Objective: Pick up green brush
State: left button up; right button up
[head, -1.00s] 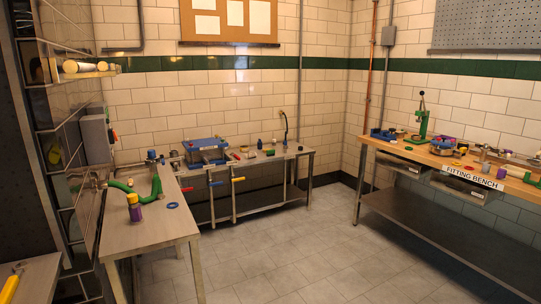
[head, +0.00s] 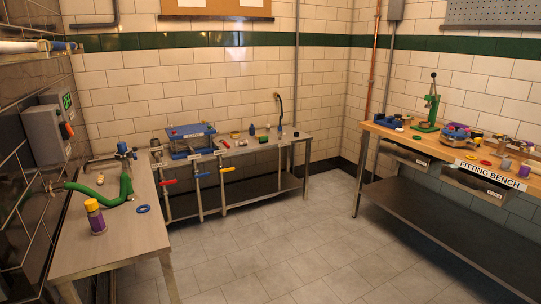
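I cannot make out the green brush for certain. A small green item (head: 263,139) lies on the back steel bench (head: 236,150), right of its middle; it is too small to tell whether it is a brush. Another small green item (head: 416,138) lies on the wooden fitting bench (head: 437,153) at the right, near the green press (head: 431,108). Neither of my grippers shows in the head view.
A steel table (head: 101,247) at the left front bears a green hose (head: 95,192), a purple bottle with a yellow cap (head: 95,217) and a blue ring (head: 143,209). A blue machine (head: 190,139) stands on the back bench. The tiled floor (head: 285,245) between the benches is clear.

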aim_at(263, 140)
jog(key=i+l+z, duration=0.1)
jog(key=i+z, duration=0.35)
jog(key=i, duration=1.9)
jog(key=i+u, duration=0.2)
jog(key=i, duration=0.3)
jog(key=i+l+u, duration=0.2)
jog(key=i, duration=0.3)
jog(key=i+l+u, duration=0.2)
jog(key=i, duration=0.3)
jog(key=i+l+u, duration=0.2)
jog(key=i, duration=0.3)
jog(key=l, duration=0.15)
